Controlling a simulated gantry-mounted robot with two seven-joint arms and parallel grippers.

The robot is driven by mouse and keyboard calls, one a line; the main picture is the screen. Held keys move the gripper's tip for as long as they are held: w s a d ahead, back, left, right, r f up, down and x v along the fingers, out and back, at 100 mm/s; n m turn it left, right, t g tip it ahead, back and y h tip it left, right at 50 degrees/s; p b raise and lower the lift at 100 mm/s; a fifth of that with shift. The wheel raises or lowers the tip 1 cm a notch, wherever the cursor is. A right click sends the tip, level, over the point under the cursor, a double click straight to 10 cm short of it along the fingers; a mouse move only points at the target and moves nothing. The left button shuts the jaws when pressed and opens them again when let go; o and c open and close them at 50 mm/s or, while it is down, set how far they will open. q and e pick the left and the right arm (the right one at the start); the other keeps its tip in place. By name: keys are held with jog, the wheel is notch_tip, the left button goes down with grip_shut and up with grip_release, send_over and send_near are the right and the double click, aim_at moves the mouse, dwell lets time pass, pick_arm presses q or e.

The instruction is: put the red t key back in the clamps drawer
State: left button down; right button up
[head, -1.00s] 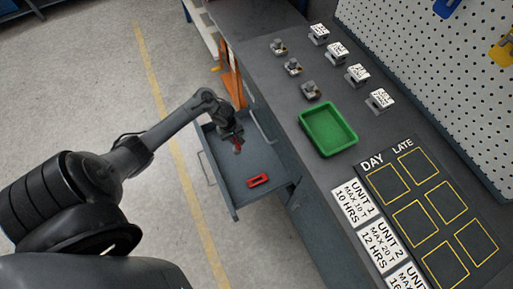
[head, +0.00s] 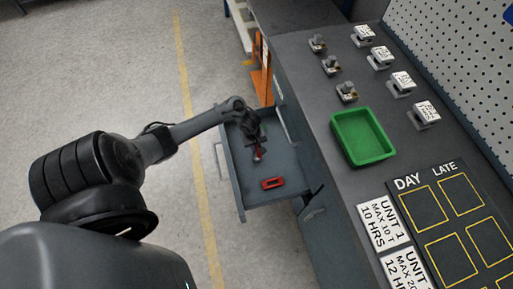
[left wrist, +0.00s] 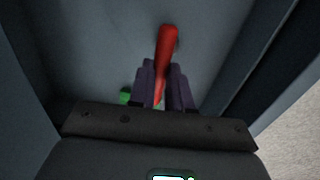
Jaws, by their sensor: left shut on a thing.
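The red T key (left wrist: 166,45) is held between the fingers of my left gripper (left wrist: 164,85), which is shut on it, in the left wrist view. In the head view my left gripper (head: 256,150) is over the open grey drawer (head: 238,185), low down and within its walls. A small red part of the key shows at the fingertips. I cannot tell whether the key touches the drawer floor. A red rectangular piece (head: 272,183) lies in the drawer near its front end. My right gripper is not in view.
A green tray (head: 362,137) stands on the grey bench right of the drawer. Several small metal items and labelled blocks (head: 400,83) stand behind it. An orange upright piece (head: 262,83) is beyond the drawer. A small green thing (left wrist: 125,97) shows beside the fingers.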

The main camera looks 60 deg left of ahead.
pick_arm(q)
jog(key=shift+w+f, duration=0.1)
jog(key=c, duration=1.1)
grip_release()
jog(key=shift+o, duration=0.2)
